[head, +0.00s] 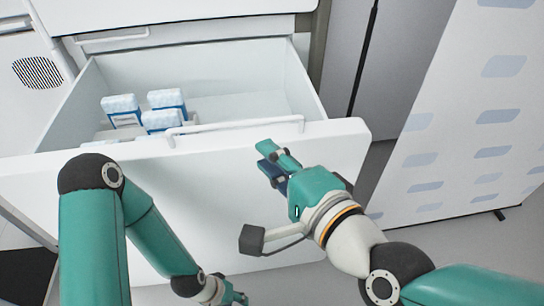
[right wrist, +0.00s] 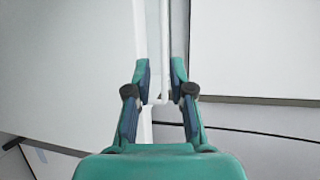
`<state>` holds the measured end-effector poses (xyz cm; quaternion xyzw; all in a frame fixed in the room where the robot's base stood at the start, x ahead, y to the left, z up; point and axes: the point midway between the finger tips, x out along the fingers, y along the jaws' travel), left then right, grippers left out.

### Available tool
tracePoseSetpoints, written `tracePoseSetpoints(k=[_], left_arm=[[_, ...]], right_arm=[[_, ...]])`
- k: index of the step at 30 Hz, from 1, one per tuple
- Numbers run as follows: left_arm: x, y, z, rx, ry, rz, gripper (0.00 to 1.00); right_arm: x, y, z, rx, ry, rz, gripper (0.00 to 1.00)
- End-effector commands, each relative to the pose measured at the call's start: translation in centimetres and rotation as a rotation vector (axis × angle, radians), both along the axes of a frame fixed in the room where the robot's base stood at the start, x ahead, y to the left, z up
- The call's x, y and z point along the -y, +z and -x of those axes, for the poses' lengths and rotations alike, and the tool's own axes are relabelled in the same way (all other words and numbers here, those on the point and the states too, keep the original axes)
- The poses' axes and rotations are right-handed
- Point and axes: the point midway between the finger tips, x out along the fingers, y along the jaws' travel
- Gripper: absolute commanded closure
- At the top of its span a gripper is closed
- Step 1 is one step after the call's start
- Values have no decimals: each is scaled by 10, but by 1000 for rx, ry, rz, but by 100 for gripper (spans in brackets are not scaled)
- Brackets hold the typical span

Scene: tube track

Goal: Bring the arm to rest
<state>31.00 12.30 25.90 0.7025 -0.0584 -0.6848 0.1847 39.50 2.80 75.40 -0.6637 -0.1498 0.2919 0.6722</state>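My right gripper (head: 272,156) is in front of the white drawer front, just below the right end of the drawer's handle (head: 236,126). In the right wrist view its two fingers (right wrist: 160,78) stand apart with a gap between them, and nothing is clamped there. A thin white bar runs ahead in line with the gap. My left gripper (head: 236,298) hangs low at the bottom edge of the head view, below the drawer front. It is small and partly cut off, so its finger state is unclear.
The drawer (head: 215,165) is pulled out. White-and-blue packs (head: 122,108) stand in its left part; its right part looks empty. A panel with pale blue patches (head: 470,130) stands on the right. Grey floor shows at the bottom.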

Motion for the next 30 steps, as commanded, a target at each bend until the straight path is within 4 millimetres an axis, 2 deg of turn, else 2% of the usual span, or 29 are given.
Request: tracePoseSetpoints(k=[10,14,17,20,24,26,27,29,30], left_arm=[[0,-1,0,0,0,0,60],[0,0,0,0,0,0,60],[0,0,0,0,0,0,60],[0,1,0,0,0,0,60],[0,2,0,0,0,0,60],[0,2,0,0,0,0,60],[0,2,0,0,0,0,60],[0,3,0,0,0,0,60],[0,3,0,0,0,0,60]], right_arm=[[0,-1,-1,0,0,3,78],[2,-18,-10,-11,-6,58,78],[9,-53,-26,-34,-11,169,78],[22,-105,-44,-74,-1,325,78],[48,-189,-59,-151,54,546,78],[61,-224,-59,-191,92,629,78],[70,-249,-58,-219,122,681,78],[85,-287,-52,-266,177,756,78],[95,-313,-45,-298,221,801,78]])
